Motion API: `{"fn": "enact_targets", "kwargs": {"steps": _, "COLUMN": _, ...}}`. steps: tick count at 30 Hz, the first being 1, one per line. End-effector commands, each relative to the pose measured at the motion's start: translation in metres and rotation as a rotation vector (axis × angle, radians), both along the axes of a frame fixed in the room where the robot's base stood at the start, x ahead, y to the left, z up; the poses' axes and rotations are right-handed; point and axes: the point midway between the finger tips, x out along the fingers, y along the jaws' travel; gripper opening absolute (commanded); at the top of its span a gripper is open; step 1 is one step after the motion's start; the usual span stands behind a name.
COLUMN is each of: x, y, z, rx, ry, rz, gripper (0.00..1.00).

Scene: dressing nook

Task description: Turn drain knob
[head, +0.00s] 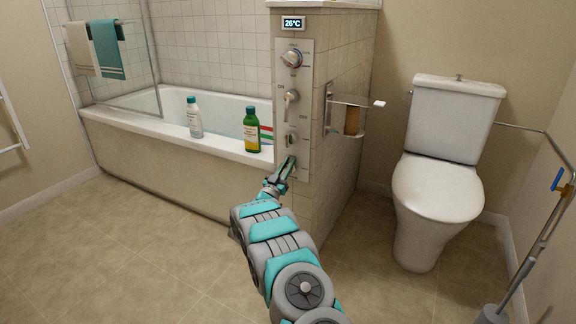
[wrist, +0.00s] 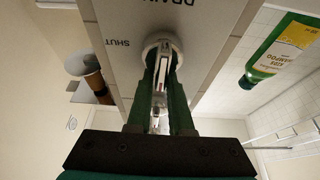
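The drain knob (wrist: 163,44) is a pale round dial with a raised bar and a small red mark, seen in the wrist view. The panel around it carries the words DRAIN and SHUT, which appear upside down there. My gripper (wrist: 162,68) has its two green fingers close on either side of the bar, with little gap, and looks shut on it. In the head view my gripper (head: 291,160) reaches the lower end of the control panel (head: 307,75) and hides the drain knob.
Other knobs sit above on the panel, at the top (head: 292,58), middle (head: 291,97) and lower down (head: 291,140). A white bottle (head: 194,118) and a green bottle (head: 251,132) stand on the bath rim.

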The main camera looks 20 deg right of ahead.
Motion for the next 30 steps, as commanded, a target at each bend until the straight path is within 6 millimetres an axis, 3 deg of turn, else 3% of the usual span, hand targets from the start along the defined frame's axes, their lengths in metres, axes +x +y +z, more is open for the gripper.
{"fn": "enact_targets", "kwargs": {"steps": 3, "x": 0.0000, "y": -0.0001, "z": -0.0010, "rx": 0.001, "ry": 0.002, "rz": 0.000, "gripper": 0.00}}
{"fn": "enact_targets", "kwargs": {"steps": 20, "x": -0.0003, "y": -0.0002, "z": -0.0039, "rx": 0.013, "ry": -0.008, "rz": 0.000, "gripper": 0.00}}
{"fn": "enact_targets", "kwargs": {"steps": 30, "x": -0.0029, "y": -0.0020, "z": -0.0075, "rx": 0.118, "ry": -0.144, "rz": 0.000, "gripper": 0.00}}
